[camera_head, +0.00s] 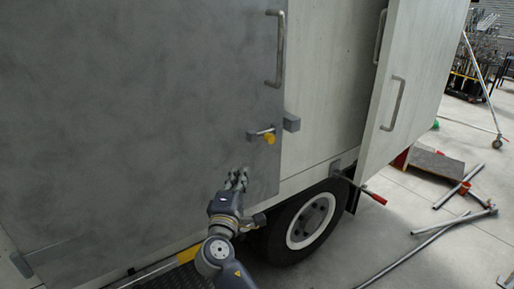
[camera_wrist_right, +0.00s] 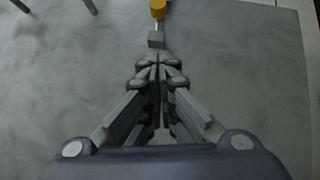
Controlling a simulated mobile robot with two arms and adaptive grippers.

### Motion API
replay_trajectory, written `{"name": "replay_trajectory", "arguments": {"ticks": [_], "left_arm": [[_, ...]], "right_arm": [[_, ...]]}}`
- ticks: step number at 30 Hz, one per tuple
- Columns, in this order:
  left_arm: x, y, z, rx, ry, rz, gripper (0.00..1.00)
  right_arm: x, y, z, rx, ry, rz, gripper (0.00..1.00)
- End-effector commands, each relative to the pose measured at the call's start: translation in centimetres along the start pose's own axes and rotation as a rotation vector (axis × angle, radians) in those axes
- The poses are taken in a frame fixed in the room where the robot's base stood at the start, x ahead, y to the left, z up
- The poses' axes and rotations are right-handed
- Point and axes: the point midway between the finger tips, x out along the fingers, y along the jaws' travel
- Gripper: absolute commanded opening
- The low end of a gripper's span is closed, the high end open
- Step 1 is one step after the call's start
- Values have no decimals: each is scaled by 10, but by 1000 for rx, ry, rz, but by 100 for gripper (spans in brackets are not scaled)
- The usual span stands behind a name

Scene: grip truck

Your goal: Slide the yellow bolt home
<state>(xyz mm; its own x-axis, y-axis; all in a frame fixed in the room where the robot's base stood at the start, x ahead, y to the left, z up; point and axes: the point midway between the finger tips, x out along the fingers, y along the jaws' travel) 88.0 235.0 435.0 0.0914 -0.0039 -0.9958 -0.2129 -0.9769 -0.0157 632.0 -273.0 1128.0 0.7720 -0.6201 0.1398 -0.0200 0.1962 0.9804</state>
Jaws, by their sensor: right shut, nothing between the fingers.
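The yellow bolt knob (camera_head: 269,139) sits on a short metal rod (camera_head: 262,131) on the grey door panel (camera_head: 150,90). The rod passes a small grey bracket (camera_head: 251,135) on the left, and a grey block (camera_head: 292,122) stands to the right on the pale frame. My right gripper (camera_head: 238,176) is shut and empty, below and left of the knob, apart from it. In the right wrist view, the closed fingertips (camera_wrist_right: 158,66) point toward the bracket (camera_wrist_right: 155,39), with the partly cut-off yellow knob (camera_wrist_right: 158,9) beyond. My left gripper is not in view.
A handle (camera_head: 279,50) is above the bolt on the grey door. A pale door (camera_head: 408,90) with handles stands open at right. A truck wheel (camera_head: 308,220) is below. Metal pipes (camera_head: 455,225) lie on the floor at right. The panel around the knob is clear.

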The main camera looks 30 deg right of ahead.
Motion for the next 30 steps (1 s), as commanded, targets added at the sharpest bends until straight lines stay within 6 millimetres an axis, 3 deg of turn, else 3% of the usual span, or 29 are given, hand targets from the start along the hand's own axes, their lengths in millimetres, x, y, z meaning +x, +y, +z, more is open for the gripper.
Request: {"name": "replay_trajectory", "arguments": {"ticks": [8, 24, 30], "left_arm": [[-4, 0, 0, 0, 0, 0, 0], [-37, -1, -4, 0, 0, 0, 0], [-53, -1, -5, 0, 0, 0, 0]], "right_arm": [[9, 1, 0, 1, 1, 0, 0], [103, 2, 0, -1, 0, -2, 0], [121, 2, 20, -1, 1, -2, 0]]}}
